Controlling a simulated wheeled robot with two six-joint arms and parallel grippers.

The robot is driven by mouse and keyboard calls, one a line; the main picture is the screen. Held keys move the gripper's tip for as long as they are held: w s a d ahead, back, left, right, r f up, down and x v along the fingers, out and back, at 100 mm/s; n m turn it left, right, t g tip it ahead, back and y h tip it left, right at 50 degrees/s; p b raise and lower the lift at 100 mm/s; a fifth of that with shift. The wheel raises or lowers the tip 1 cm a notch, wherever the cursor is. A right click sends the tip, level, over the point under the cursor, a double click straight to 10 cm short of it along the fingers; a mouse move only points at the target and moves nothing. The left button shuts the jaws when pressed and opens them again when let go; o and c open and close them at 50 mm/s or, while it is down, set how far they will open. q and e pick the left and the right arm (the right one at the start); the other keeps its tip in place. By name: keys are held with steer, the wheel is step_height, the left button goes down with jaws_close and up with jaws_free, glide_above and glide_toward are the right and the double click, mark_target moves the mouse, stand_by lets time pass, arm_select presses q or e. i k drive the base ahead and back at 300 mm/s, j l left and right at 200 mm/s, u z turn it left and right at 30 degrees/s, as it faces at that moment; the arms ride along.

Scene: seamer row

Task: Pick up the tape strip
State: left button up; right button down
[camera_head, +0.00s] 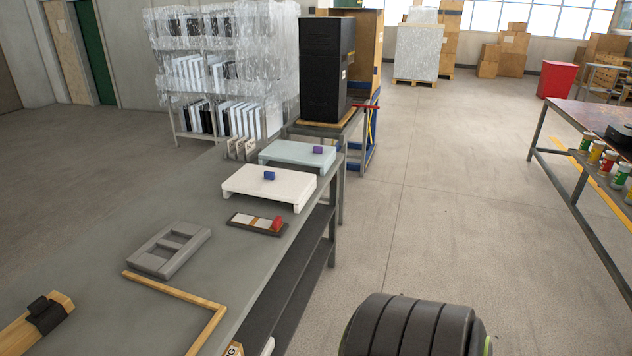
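A small dark flat holder (233,223) lies on the grey workbench (185,205) and carries pale flat pieces (248,220). A small red piece (277,224) sits at its right end. One of these may be the tape strip, but I cannot tell which. Neither of my grippers shows in this view, so nothing is seen held or touched.
A white stand (255,187) with a blue block (269,175) and a pale green stand (285,153) with a purple block (318,149) are behind. A grey frame (165,250) and wooden angle (205,302) lie nearer. Open floor (430,210) lies right.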

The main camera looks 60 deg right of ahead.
mark_target(275, 224)
steer(key=z, duration=1.7)
steer(key=i+l+u, duration=0.1)
steer(key=u, duration=0.5)
steer(key=i+l+u, duration=0.25)
steer(key=l, duration=0.45)
steer(key=l+u, duration=0.25)
steer(key=l, duration=0.45)
steer(key=l+u, duration=0.25)
steer(key=l, duration=0.55)
steer(key=i, duration=0.1)
